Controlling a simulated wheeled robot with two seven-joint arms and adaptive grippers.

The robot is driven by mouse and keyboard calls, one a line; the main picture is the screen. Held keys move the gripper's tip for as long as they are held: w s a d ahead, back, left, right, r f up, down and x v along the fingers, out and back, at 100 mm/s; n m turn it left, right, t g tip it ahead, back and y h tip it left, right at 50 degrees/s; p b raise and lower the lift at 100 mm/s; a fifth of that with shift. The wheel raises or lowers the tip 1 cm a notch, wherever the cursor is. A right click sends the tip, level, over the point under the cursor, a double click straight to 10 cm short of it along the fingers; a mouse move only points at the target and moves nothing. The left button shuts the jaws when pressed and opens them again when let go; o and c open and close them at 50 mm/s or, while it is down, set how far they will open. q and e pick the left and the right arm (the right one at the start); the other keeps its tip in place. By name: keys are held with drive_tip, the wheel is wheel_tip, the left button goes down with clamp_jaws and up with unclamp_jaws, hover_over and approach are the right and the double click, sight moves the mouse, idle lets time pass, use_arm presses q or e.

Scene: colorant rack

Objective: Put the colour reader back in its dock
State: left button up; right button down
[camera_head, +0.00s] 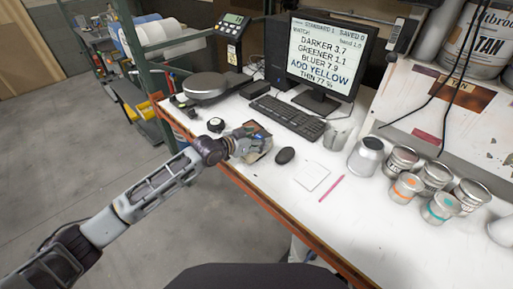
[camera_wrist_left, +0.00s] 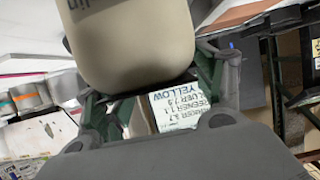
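My left gripper (camera_head: 248,143) is over the bench's front edge, at a tan patch left of the mouse. In the left wrist view a cream, rounded body (camera_wrist_left: 135,45) with dark lettering, seemingly the colour reader, fills the space between my gripper's fingers (camera_wrist_left: 155,85). The fingers lie along both its sides and appear shut on it. In the head view the reader is small and hard to separate from the gripper. A small black round piece with a white top (camera_head: 215,125), possibly the dock, sits left of the gripper. My right gripper is not in view.
A keyboard (camera_head: 288,118) and monitor (camera_head: 325,60) stand behind the gripper. A black mouse (camera_head: 285,155), white paper (camera_head: 312,176) and pink pen (camera_head: 332,188) lie to the right, before several cans (camera_head: 407,187). A scale (camera_head: 205,86) stands at the back left.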

use_arm(q)
drive_tip(key=c, duration=1.2)
drive_tip(key=shift+r, duration=0.15)
drive_tip(key=shift+c, duration=0.6)
drive_tip(key=shift+r, duration=0.1)
drive_tip(key=shift+r+b, duration=0.35)
drive_tip(key=shift+r, duration=4.55)
